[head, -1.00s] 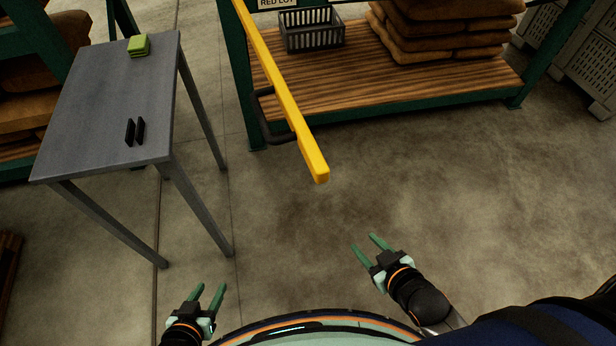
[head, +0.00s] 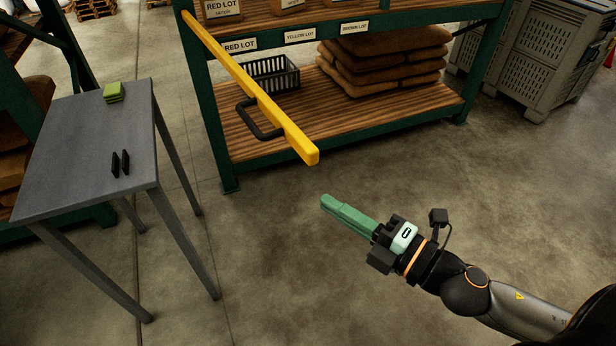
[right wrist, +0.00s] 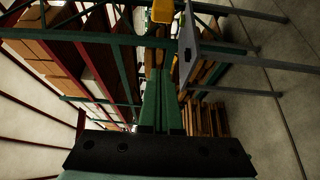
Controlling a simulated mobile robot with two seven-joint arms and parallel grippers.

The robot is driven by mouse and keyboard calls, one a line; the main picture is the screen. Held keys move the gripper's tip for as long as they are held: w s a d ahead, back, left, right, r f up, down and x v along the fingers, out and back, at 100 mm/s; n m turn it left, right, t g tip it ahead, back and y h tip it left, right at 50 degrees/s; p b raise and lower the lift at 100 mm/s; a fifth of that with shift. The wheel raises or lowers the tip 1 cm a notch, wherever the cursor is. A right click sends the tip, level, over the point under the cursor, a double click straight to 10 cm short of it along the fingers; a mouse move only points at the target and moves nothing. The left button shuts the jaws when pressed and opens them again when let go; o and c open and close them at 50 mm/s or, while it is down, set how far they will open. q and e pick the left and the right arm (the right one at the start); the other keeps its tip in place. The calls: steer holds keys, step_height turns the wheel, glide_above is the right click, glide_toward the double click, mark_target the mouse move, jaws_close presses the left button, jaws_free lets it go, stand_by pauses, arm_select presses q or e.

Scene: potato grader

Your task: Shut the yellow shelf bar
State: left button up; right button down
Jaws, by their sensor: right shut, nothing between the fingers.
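The yellow shelf bar (head: 245,82) is fixed at the shelf's left post in the head view and swings out toward me, its free end above the floor. A black loop handle (head: 261,122) hangs on it. My right gripper (head: 324,203) is shut and empty, below and just right of the bar's free end, apart from it. In the right wrist view the shut green fingers (right wrist: 160,95) point toward the yellow bar's end (right wrist: 163,10) at the top edge. My left gripper is out of the head view.
The green shelf's lower wooden deck (head: 290,132) holds a dark crate (head: 270,75) and stacked brown sacks (head: 385,62). A grey table (head: 80,150) stands at left with green pads (head: 114,92) and black pieces (head: 120,163). Grey bins (head: 530,60) stand at right. Floor between is clear.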

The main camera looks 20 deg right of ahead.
steer(key=w+p, duration=0.3)
steer(key=w, duration=0.6)
steer(key=shift+w+a+p, duration=0.2)
steer(key=shift+a+p, duration=0.2)
steer(key=shift+d+f, duration=0.1)
stand_by(0.4)
